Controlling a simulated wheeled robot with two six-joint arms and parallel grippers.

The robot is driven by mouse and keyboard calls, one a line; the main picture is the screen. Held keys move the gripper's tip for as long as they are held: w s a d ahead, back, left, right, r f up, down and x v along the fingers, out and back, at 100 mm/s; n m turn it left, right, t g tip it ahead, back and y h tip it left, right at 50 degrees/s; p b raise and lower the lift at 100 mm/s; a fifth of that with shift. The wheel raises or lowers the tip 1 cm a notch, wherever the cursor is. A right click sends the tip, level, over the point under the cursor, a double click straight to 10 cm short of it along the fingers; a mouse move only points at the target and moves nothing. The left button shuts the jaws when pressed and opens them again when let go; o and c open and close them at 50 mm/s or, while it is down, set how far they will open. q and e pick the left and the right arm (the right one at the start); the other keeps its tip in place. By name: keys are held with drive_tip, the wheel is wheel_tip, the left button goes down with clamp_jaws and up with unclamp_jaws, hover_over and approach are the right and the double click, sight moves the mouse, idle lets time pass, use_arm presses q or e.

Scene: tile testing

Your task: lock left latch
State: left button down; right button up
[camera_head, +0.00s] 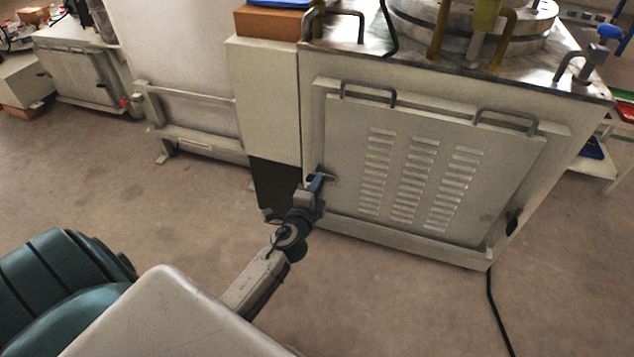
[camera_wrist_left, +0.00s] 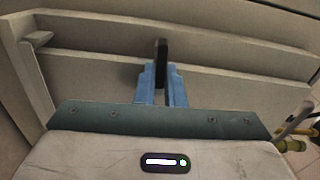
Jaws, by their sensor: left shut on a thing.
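The left latch (camera_wrist_left: 161,50) is a small dark handle on the left edge of the cabinet's vented front panel (camera_head: 345,150). In the left wrist view it stands between the blue fingers of my left gripper (camera_wrist_left: 160,82). In the head view my left gripper (camera_head: 316,183) reaches the panel's left edge at the latch, and its fingers partly hide it. The gripper is shut on the latch. A second dark latch (camera_head: 512,222) is on the panel's right edge. My right gripper is not in view.
The panel has two upper handles (camera_head: 368,93) and vent slots. Round metal lids and pipes (camera_head: 470,30) stand on the cabinet top. A pale box unit (camera_head: 262,100) adjoins it on the left. A black cable (camera_head: 497,310) lies on the open floor at right.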

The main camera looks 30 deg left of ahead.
use_arm(q)
drive_tip(key=shift+m, duration=0.4)
drive_tip(key=shift+f, duration=0.1)
drive_tip(key=c, duration=1.5)
unclamp_jaws()
drive_tip(key=v, duration=1)
drive_tip(key=shift+s+b, duration=0.4)
